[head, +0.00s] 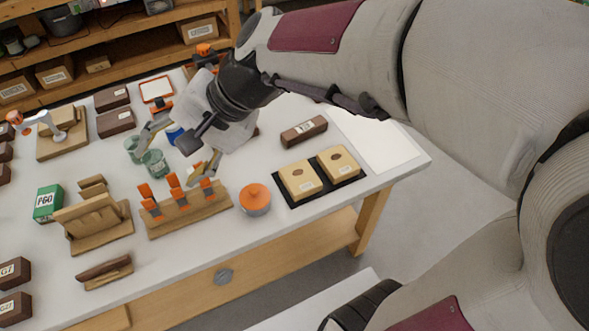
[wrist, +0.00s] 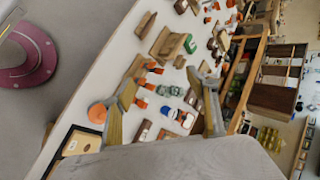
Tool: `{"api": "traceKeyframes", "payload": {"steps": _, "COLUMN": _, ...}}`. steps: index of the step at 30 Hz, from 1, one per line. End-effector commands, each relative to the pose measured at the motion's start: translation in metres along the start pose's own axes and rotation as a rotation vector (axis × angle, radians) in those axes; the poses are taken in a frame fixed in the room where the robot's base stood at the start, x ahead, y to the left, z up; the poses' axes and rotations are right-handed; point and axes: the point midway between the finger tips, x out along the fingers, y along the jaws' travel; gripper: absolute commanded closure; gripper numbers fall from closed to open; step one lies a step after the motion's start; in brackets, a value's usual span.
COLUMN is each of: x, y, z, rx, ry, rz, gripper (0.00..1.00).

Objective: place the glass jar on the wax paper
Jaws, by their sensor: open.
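Two greenish glass jars stand close together on the white bench: one (head: 132,149) farther back, the other (head: 155,163) nearer the front. They also show as small green jars (wrist: 170,91) between my fingers in the wrist view. My gripper (head: 172,156) is open and empty, above the bench with its fingers spread around the jars' area in the picture; I cannot tell its exact height. A pale sheet, seemingly the wax paper (head: 378,143), lies flat at the right end of the bench, bare in the part I see.
A wooden rack with orange-handled tools (head: 190,212) stands just in front of the jars. A round orange-lidded container (head: 255,199) and a black tray with two tan boxes (head: 347,181) are to its right. A blue item (head: 175,134) is beside the jars. A brown box (head: 304,131) lies near the sheet.

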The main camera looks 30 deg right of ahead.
Motion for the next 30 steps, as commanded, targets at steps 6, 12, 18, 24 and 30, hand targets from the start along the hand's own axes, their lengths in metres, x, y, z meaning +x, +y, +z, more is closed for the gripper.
{"api": "traceKeyframes", "payload": {"steps": 6, "x": -0.033, "y": 0.042, "z": 0.015, "rx": -0.209, "ry": 0.072, "rz": 0.114, "gripper": 0.42}}
{"api": "traceKeyframes", "payload": {"steps": 12, "x": -0.061, "y": 0.081, "z": 0.020, "rx": -0.386, "ry": 0.142, "rz": 0.232, "gripper": 0.42}}
{"api": "traceKeyframes", "payload": {"steps": 18, "x": -0.091, "y": 0.120, "z": 0.022, "rx": -0.551, "ry": 0.215, "rz": 0.362, "gripper": 0.42}}
{"api": "traceKeyframes", "payload": {"steps": 24, "x": -0.118, "y": 0.153, "z": 0.021, "rx": -0.682, "ry": 0.280, "rz": 0.485, "gripper": 0.42}}
{"api": "traceKeyframes", "payload": {"steps": 30, "x": -0.132, "y": 0.169, "z": 0.018, "rx": -0.743, "ry": 0.312, "rz": 0.551, "gripper": 0.42}}
